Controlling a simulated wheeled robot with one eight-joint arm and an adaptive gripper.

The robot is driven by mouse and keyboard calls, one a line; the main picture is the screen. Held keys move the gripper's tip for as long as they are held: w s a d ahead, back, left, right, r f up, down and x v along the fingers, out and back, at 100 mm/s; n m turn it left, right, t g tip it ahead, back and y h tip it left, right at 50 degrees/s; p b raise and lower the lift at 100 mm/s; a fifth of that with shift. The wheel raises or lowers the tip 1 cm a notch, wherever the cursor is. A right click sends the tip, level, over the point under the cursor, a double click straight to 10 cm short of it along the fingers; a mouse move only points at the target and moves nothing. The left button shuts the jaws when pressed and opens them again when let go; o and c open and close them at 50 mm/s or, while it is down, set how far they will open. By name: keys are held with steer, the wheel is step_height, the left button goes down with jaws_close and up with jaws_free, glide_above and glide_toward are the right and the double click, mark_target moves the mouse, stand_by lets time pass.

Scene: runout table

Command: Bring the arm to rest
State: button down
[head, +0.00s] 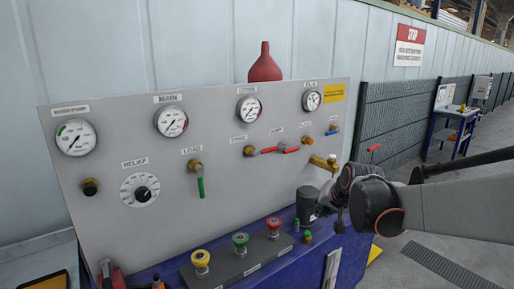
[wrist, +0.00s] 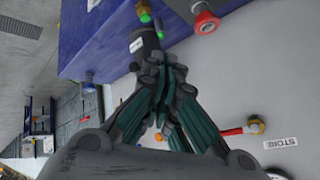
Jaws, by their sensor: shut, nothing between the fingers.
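My arm (head: 455,210) reaches in from the right of the head view. My gripper (head: 340,190) is in front of the right end of the grey gauge panel (head: 110,235), close to a black canister (head: 307,203) on the blue bench. In the wrist view my gripper's fingers (wrist: 163,68) are together, with nothing seen between them. The canister (wrist: 148,40) shows just beyond the fingertips there. I cannot tell whether they touch it.
Yellow, green and red knobs (head: 273,226) stand along the bench front. A red funnel-shaped bottle (head: 265,66) is behind the panel. Open floor (head: 410,265) lies to the right.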

steer(key=s+n+g+h, duration=0.1)
steer(key=s+n, duration=0.3)
steer(key=s, duration=2.7)
steer(key=shift+s+d+f, duration=0.15)
steer(key=shift+s+f, duration=0.15)
steer(key=c, duration=2.3)
jaws_free()
